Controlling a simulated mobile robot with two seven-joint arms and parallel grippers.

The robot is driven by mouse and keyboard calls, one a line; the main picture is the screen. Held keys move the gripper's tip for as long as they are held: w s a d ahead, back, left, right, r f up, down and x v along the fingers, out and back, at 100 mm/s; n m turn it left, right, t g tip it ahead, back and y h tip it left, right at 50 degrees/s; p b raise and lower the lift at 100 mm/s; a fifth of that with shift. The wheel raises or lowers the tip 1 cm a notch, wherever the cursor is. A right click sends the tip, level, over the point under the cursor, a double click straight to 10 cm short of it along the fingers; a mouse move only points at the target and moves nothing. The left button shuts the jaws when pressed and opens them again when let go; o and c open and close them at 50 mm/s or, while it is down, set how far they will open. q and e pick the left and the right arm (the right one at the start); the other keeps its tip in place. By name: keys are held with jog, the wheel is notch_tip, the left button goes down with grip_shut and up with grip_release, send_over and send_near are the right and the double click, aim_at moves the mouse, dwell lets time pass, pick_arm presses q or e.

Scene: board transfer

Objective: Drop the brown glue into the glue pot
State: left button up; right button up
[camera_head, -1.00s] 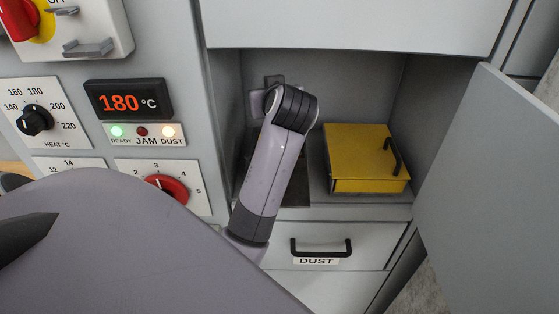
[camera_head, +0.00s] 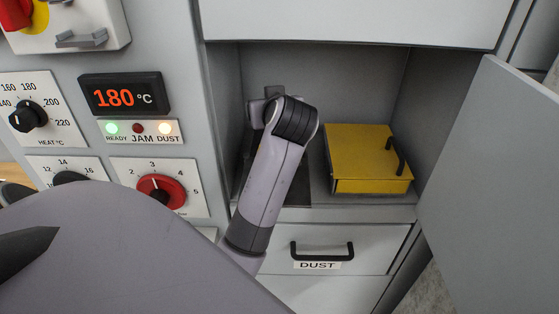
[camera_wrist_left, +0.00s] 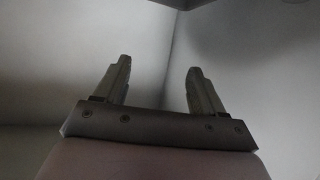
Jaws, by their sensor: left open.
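My left arm reaches into the open compartment, and its gripper is mostly hidden behind the wrist in the head view. In the left wrist view my left gripper (camera_wrist_left: 155,70) has its two fingers well apart with nothing between them. Plain grey walls lie beyond the fingers. No brown glue shows in either view. I cannot make out an open glue pot. A yellow box (camera_head: 367,155) with a black handle sits on the compartment floor, to the right of my wrist and apart from it. My right gripper is not in view.
An open grey door (camera_head: 495,170) stands at the right. A drawer labelled DUST (camera_head: 340,248) is shut below the compartment. The control panel at the left has a display (camera_head: 122,94) reading 180 °C, with the READY and DUST lamps lit. A dark patch (camera_head: 297,188) lies beside my arm.

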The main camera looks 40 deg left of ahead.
pick_arm(q)
jog(key=v, duration=0.7)
jog(key=shift+r+b, duration=0.1)
jog(key=shift+b, duration=0.2)
